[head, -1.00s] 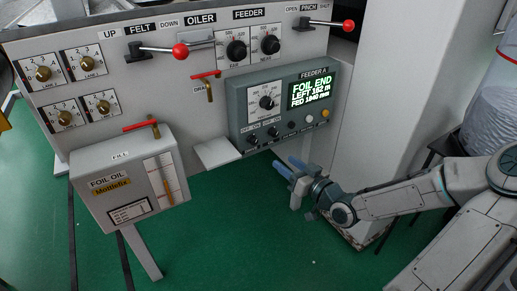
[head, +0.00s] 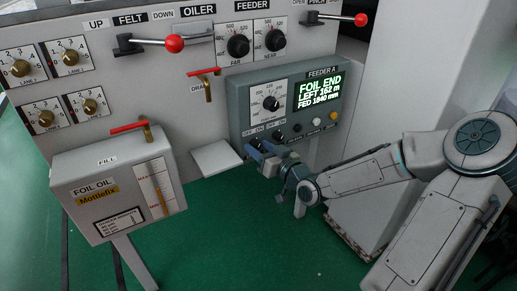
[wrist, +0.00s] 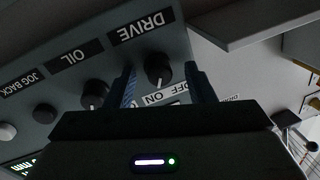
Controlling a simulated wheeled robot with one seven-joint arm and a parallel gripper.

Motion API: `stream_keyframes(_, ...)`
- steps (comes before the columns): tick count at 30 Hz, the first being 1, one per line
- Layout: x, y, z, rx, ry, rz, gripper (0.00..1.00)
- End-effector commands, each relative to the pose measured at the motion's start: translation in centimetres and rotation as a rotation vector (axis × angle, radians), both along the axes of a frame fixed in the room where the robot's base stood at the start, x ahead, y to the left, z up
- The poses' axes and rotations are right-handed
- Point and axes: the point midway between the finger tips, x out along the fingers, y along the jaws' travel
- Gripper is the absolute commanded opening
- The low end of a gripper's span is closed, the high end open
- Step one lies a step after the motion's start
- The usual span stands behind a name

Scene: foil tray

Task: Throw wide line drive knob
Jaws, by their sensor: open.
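The drive knob (wrist: 158,69) is a black round knob with a pale pointer line, under the DRIVE label, upside down in the wrist view. OFF and ON marks show beside it. My gripper (wrist: 164,85) is open, with one finger on each side of the knob; I cannot tell whether they touch it. In the head view my gripper (head: 256,152) is at the lower left of the grey FEEDER A box (head: 240,110) and partly hides the drive knob.
The oil knob (wrist: 95,95) sits close beside one finger. A pale shelf (head: 216,158) juts out left of my gripper. The foil oil box (head: 120,190) stands further left. Green floor lies open below.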

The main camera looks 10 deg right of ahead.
Motion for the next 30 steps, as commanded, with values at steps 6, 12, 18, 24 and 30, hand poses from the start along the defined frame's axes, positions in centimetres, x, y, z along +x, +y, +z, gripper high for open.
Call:
stream_keyframes(6, -0.01, -0.21, 0.0, 0.0, 0.0, -0.003, 0.13)
stream_keyframes(12, 0.0, -0.15, 0.0, -0.002, 0.0, -0.002, 0.04)
stream_keyframes(18, 0.0, -0.05, 0.05, -0.038, -0.011, 0.0, 0.04)
stream_keyframes(24, 0.0, 0.12, 0.15, -0.143, -0.046, 0.002, 0.04)
stream_keyframes(30, -0.01, 0.21, 0.2, -0.307, -0.1, 0.003, 0.04)
